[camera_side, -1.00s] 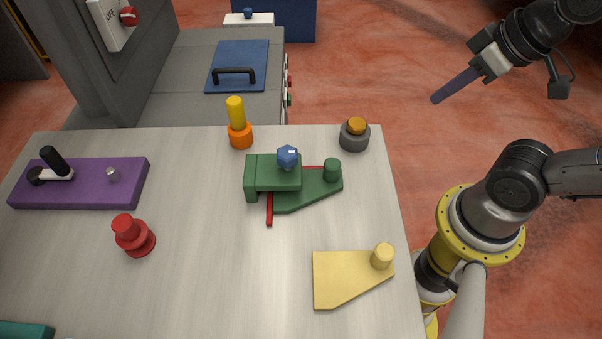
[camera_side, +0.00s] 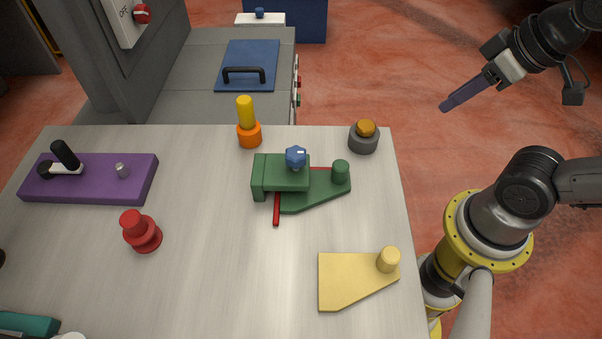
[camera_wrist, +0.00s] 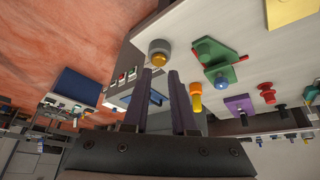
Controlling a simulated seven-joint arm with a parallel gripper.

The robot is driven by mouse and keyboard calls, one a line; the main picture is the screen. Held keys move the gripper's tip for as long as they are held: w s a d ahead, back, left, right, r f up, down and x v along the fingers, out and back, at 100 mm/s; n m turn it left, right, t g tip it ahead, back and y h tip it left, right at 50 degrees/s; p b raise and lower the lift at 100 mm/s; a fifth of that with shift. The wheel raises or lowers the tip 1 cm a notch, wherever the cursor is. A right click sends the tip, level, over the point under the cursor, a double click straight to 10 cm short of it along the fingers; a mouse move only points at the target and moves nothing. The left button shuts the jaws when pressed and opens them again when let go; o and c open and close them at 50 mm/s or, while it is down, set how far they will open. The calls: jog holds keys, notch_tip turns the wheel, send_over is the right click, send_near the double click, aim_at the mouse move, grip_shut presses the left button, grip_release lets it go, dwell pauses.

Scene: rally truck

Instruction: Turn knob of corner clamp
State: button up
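The green corner clamp (camera_side: 270,178) lies on the table near its back right part, with a faceted blue knob (camera_side: 296,157) on top and a red bar (camera_side: 277,210) sticking out in front. In the wrist view the clamp (camera_wrist: 208,50) is right of my fingers, and its blue knob (camera_wrist: 221,82) shows clear. My gripper (camera_side: 445,106) hangs in the air to the right of the table, well away from the clamp. In the wrist view my gripper (camera_wrist: 159,75) has two purple fingers with a gap between them, holding nothing.
A grey base with an orange button (camera_side: 365,128) stands at the table's back right corner. An orange-yellow post (camera_side: 247,113) is behind the clamp, a yellow plate (camera_side: 345,283) in front. A red knob (camera_side: 142,230) and purple lever block (camera_side: 130,190) are left. The front middle is clear.

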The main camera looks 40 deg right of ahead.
jog(key=o, duration=0.4)
jog(key=r, duration=0.1)
jog(key=w+r+n, duration=0.1)
jog(key=r, duration=0.1)
jog(key=shift+a+n, duration=0.1)
jog(key=shift+n, duration=0.2)
jog(key=o, duration=0.4)
jog(key=w+r, duration=0.1)
jog(key=w+a+r+n, duration=0.1)
jog(key=w+r+n+g, duration=0.1)
jog(key=shift+w+a, duration=0.15)
jog(key=shift+a, duration=0.1)
jog(key=n+g, duration=0.4)
jog(key=n, duration=0.4)
send_over(295, 152)
notch_tip(295, 152, down, 4)
notch_tip(295, 152, down, 14)
jog(key=shift+r, duration=0.25)
grip_shut()
